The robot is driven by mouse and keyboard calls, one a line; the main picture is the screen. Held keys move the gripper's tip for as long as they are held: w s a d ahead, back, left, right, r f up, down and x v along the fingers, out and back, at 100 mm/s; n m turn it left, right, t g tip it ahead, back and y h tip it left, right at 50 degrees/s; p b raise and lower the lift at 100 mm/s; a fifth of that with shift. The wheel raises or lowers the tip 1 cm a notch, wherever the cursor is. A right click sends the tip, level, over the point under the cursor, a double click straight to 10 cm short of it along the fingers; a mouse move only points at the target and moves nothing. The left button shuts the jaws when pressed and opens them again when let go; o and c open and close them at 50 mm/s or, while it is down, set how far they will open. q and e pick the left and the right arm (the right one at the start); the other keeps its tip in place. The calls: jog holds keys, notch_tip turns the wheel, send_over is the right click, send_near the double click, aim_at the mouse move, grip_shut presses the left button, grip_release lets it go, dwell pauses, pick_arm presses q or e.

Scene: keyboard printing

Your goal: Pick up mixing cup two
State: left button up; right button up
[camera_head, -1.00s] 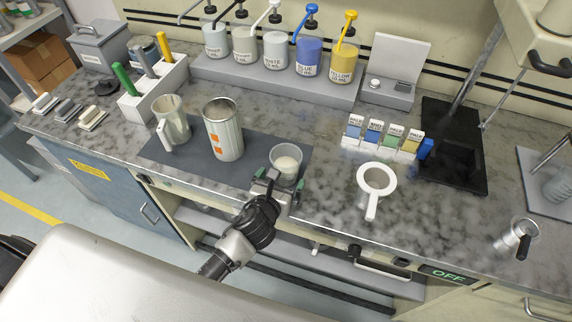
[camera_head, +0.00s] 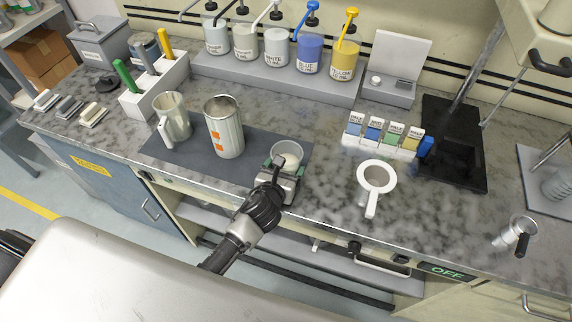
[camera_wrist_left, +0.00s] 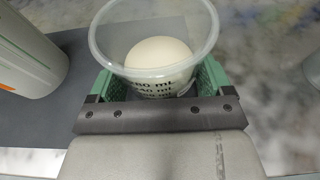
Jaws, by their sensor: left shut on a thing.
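A clear mixing cup (camera_head: 288,153) with white content stands on the right end of the dark mat (camera_head: 220,152). My left gripper (camera_head: 286,174) is at its near side. In the left wrist view, the clear cup (camera_wrist_left: 150,72) with printed ml marks sits between the green fingers of my left gripper (camera_wrist_left: 152,90), which is shut on it. The lower part of the cup is partly hidden by the gripper. I cannot tell whether the cup is lifted off the mat. My right gripper is not in view.
A metal can (camera_head: 224,128) with orange marks and a translucent jug (camera_head: 173,118) stand to the left on the mat. Pump bottles (camera_head: 278,47) line the back. Counter between cup and ring tool is clear.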

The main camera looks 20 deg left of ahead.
pick_arm(q)
jog(key=shift+r, duration=0.65)
notch_tip(320, 180, up, 3)
jog(key=shift+f, duration=0.15)
jog(key=s+d+r+b, duration=0.1)
jog(key=s+d+r, duration=0.4)
jog(key=d, duration=0.5)
notch_tip(320, 180, up, 2)
jog(key=shift+s+r, duration=0.1)
jog(key=shift+s, duration=0.3)
